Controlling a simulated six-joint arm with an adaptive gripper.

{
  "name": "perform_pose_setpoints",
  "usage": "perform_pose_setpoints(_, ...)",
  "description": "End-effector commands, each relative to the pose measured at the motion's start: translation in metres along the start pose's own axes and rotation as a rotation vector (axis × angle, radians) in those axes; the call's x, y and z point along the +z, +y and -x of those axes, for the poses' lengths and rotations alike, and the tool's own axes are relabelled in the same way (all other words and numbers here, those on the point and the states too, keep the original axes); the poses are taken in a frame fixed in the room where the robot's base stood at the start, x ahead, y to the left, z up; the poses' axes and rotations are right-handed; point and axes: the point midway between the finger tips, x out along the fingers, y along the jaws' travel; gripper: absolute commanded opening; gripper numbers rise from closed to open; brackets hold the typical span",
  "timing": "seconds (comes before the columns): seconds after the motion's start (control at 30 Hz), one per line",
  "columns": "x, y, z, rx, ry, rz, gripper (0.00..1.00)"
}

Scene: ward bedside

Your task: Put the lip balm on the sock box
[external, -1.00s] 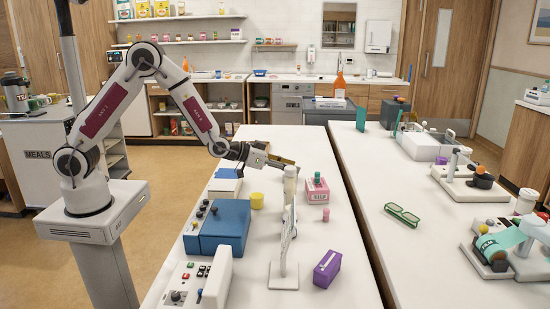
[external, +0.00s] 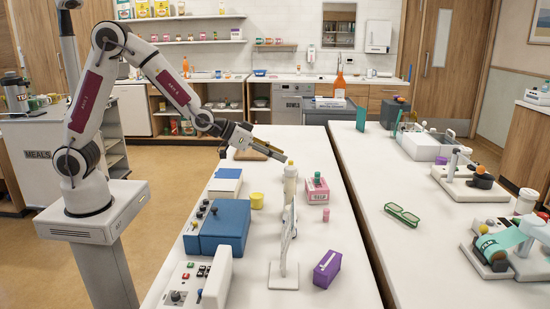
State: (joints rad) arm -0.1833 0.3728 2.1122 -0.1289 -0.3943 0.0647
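My gripper (external: 279,156) is over the far part of the near table, pointing down and to the right. Its fingers are seen edge-on, so I cannot tell whether they are open or shut, and I see nothing clearly held. A small pink cylinder (external: 326,215), possibly the lip balm, stands on the table right of the white stand. A purple box (external: 327,269) with unreadable pale marks lies nearer the camera and may be the sock box. A pink box (external: 315,190) with lettering and a green-topped piece stands just behind the small cylinder.
A white post stand (external: 284,275) rises mid-table, with a pale bottle (external: 290,185) behind it. A blue device (external: 218,228), a yellow cup (external: 257,201) and a control panel (external: 205,280) line the left side. The table's right strip is mostly clear.

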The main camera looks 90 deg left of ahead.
Motion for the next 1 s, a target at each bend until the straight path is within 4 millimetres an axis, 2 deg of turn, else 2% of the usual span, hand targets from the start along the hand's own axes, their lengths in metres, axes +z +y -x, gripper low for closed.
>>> perform_pose_setpoints(0.2,-0.006,0.016,0.043,0.034,-0.054,-0.013,0.31)
perform_pose_setpoints(0.47,-0.004,0.032,0.101,0.073,-0.131,-0.035,0.31)
perform_pose_setpoints(0.77,0.01,0.044,0.171,0.11,-0.223,-0.067,0.31)
perform_pose_setpoints(1.0,0.03,0.049,0.228,0.133,-0.298,-0.094,0.31)
